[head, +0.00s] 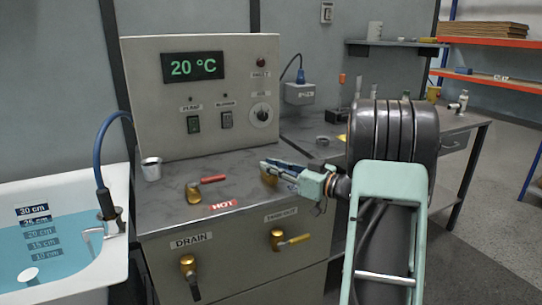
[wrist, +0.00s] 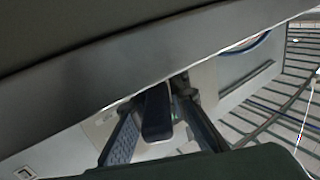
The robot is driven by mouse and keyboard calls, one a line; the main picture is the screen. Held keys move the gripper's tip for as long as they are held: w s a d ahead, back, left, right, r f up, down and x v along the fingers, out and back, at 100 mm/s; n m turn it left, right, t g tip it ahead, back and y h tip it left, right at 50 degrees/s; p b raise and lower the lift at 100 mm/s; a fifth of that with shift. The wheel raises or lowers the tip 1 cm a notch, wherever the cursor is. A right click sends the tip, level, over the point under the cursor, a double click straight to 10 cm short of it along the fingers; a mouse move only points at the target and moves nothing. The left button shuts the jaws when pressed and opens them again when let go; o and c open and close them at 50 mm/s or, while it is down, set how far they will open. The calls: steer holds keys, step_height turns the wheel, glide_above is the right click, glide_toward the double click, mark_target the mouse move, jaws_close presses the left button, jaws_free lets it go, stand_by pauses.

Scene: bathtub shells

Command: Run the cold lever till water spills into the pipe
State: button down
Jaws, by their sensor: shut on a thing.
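The cold lever is a dark blue handle (wrist: 157,115) between my fingers in the wrist view. It belongs to the brass valve (head: 268,180) on the counter top. My gripper (head: 282,170) is shut on this lever; the fingers cover much of it in the head view. The bathtub (head: 118,190) at the left holds blue water (head: 60,262), with its surface around the 25 cm mark. A blue hose (head: 103,140) arches over the tub's right rim. A light angled pipe (head: 88,236) is at the tub's right inner wall. I cannot tell whether water enters it.
The red hot lever (head: 212,179) is left of my gripper. A metal cup (head: 151,168) stands by the panel (head: 150,70), which reads 20 °C.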

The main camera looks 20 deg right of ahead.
steer(key=shift+d+n+g+y+p, duration=0.1)
steer(key=shift+n+g+y+p, duration=1.35)
steer(key=shift+y, duration=0.45)
steer(key=shift+g, duration=0.25)
steer(key=c, duration=1.9)
jaws_free()
steer(key=shift+w, duration=0.1)
steer(key=v, duration=1.2)
steer(key=shift+f, duration=0.2)
